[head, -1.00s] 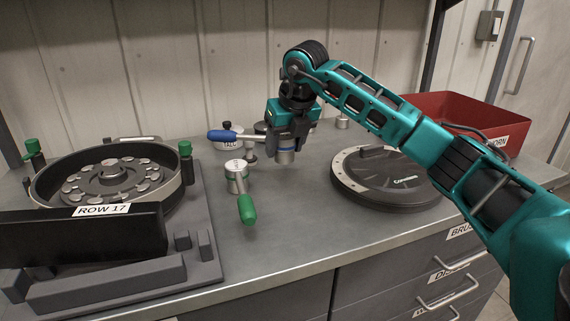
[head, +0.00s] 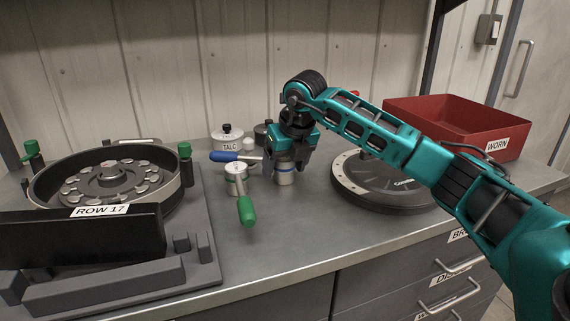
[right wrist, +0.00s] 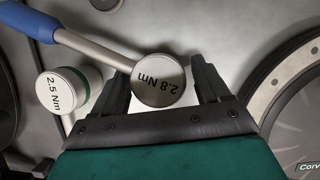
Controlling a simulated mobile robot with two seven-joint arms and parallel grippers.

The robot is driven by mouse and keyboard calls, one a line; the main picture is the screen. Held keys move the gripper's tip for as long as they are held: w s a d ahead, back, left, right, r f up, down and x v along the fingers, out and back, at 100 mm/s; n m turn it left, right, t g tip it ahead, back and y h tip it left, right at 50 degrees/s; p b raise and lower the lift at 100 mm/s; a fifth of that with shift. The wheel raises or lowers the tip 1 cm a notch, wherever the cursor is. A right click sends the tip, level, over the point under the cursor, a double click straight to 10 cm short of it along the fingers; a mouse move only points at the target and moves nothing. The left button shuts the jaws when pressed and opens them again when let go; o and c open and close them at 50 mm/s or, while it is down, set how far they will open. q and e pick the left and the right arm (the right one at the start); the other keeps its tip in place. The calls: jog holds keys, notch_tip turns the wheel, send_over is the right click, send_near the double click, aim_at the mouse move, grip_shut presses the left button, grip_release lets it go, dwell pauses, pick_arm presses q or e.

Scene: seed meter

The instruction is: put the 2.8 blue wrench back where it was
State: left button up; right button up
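The blue wrench (head: 228,156) has a blue handle, a grey shaft and a round head that reads 2.8 Nm in the right wrist view (right wrist: 158,82). Its head stands upright, at or very near the bench top. My right gripper (head: 288,160) is above it with one finger on each side of the head, close against it; it also shows in the right wrist view (right wrist: 163,85). The handle points left, passing behind the green wrench (head: 246,208), whose head reads 2.5 Nm (right wrist: 64,90). My left gripper is not in view.
A pot labelled TALC (head: 228,138) and a dark pot (head: 263,132) stand behind the wrenches. A round dark disc (head: 380,190) lies just right. The ROW 17 seed meter (head: 110,185) is left, a red WORN bin (head: 450,122) back right. The front bench is clear.

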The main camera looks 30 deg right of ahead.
jog(key=shift+o, duration=0.4)
jog(key=shift+r, duration=0.5)
pick_arm(q)
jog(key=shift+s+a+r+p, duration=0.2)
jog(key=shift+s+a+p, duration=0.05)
jog(key=shift+p, duration=0.55)
pick_arm(e)
jog(key=v, duration=1.1)
jog(key=shift+r, duration=0.15)
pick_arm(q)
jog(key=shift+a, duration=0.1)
pick_arm(e)
jog(key=shift+s, duration=0.2)
